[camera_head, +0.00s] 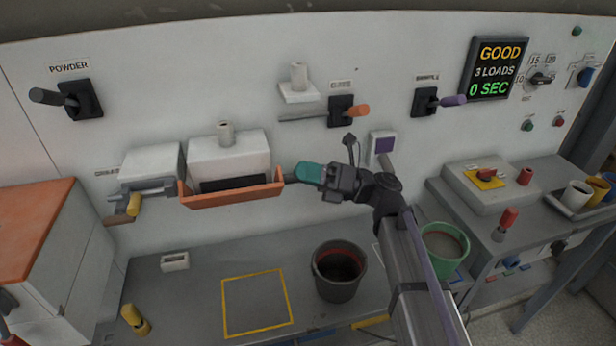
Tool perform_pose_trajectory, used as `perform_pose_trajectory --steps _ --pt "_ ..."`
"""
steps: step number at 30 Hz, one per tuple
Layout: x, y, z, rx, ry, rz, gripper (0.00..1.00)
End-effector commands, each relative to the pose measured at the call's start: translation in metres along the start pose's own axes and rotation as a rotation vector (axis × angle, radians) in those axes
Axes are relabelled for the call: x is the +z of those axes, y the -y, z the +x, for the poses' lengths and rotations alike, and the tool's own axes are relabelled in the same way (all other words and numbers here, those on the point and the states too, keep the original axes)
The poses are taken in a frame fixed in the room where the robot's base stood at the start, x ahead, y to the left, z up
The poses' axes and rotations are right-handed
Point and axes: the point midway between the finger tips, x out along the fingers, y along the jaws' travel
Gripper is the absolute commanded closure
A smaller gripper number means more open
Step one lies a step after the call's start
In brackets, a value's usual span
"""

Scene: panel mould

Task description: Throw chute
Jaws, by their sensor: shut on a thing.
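My gripper (322,178) is at the middle of the panel, shut on a teal handle (307,172). The handle is at the right end of an orange trough (232,196) under a white box, and looks joined to it by a short dark bar. A black lever mount with an orange handle (358,111) is on the wall above my gripper, its handle pointing right. The label above that lever (341,84) is too blurred to read for sure, so I cannot tell which part is named the chute.
The POWDER lever (50,96) points left; a purple lever (452,100) points right. The display (495,69) reads GOOD, 3 LOADS, 0 SEC. A dark bucket (339,274) and green bucket (442,248) stand below. The yellow-outlined square (257,302) is empty.

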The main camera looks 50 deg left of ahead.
Motion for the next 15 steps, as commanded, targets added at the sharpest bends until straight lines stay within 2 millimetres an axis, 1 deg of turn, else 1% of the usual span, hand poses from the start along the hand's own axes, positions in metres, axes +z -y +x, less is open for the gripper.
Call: perform_pose_trajectory --steps 1,6,11,15 --pt "0.007 0.002 0.002 -0.001 0.002 -0.001 1.00" --pt "0.017 0.008 0.006 -0.002 0.001 -0.001 1.00" --pt "0.022 0.013 0.009 -0.004 0.001 -0.001 1.00" --pt "0.022 0.014 0.009 -0.005 0.001 -0.001 1.00"
